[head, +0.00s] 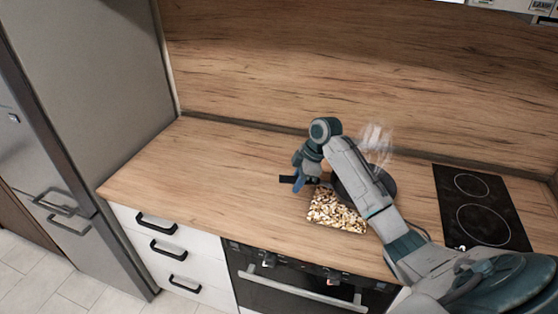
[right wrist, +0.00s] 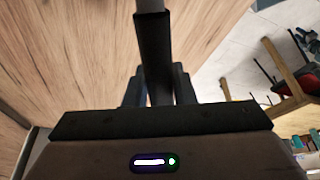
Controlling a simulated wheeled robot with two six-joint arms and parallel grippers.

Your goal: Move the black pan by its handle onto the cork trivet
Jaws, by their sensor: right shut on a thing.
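The black pan (head: 387,182) is in the head view, mostly behind my right forearm. Its dark handle (head: 287,179) points left and shows past the gripper; in the right wrist view the handle (right wrist: 153,50) runs up between the fingers. My right gripper (head: 307,172) is shut on this handle. A speckled brown, white and black square (head: 338,212), apparently the cork trivet, lies on the counter just in front of the pan. The arm hides whether the pan touches the counter or overlaps the square. My left gripper is not in view.
A black hob (head: 483,208) is set into the counter at the right. A pale, see-through wisp (head: 376,138) shows behind the pan. The wooden counter (head: 210,165) is clear to the left, up to the fridge (head: 90,80). A wooden splashback (head: 330,60) rises behind.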

